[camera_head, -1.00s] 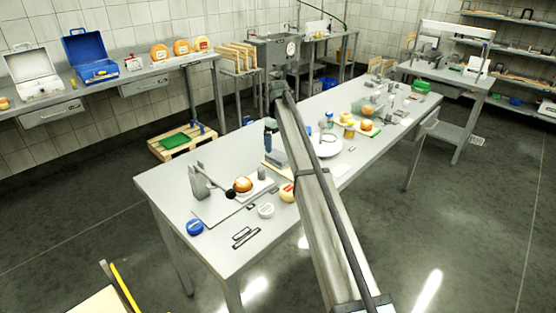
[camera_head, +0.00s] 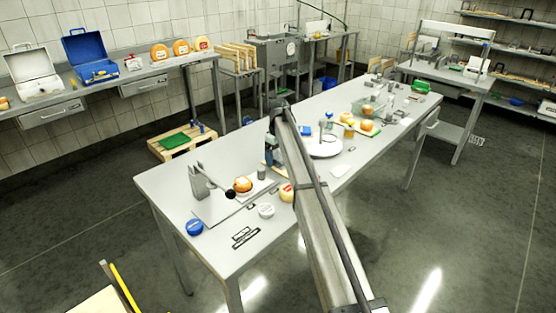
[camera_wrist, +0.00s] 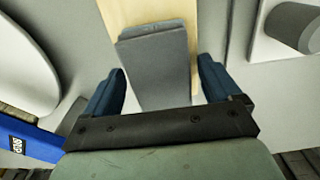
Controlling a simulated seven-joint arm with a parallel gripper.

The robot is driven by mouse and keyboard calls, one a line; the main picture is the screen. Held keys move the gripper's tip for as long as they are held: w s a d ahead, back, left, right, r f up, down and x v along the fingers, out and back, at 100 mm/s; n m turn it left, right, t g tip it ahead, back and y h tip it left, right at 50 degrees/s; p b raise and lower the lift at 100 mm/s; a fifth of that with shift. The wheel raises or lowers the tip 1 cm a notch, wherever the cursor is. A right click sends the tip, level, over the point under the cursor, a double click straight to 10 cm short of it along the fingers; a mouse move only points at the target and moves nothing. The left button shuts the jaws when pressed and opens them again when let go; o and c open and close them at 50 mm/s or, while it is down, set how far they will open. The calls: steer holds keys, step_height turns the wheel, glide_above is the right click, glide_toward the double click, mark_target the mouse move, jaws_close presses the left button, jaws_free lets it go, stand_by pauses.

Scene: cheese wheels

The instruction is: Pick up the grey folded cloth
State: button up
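The grey folded cloth (camera_wrist: 158,65) lies on a light wooden board (camera_wrist: 130,12) in the wrist view. My gripper (camera_wrist: 161,75) is open, with one blue finger on each side of the cloth's near end. Gaps show between the fingers and the cloth, so the gripper holds nothing. I cannot tell the exact height of the fingertips over the board. In the head view my gripper (camera_head: 271,150) is at the middle of the long table, and my arm hides most of the cloth and board there.
In the wrist view a grey cylinder (camera_wrist: 297,25) stands at the right and a blue box (camera_wrist: 28,140) at the lower left. In the head view a cheese wheel (camera_head: 243,184) and a white round plate (camera_head: 325,148) are nearby.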

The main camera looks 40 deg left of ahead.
mark_target(278, 155)
steer(key=c, duration=0.9)
step_height(278, 155, up, 10)
steer(key=shift+r, duration=0.1)
stand_by(0.4)
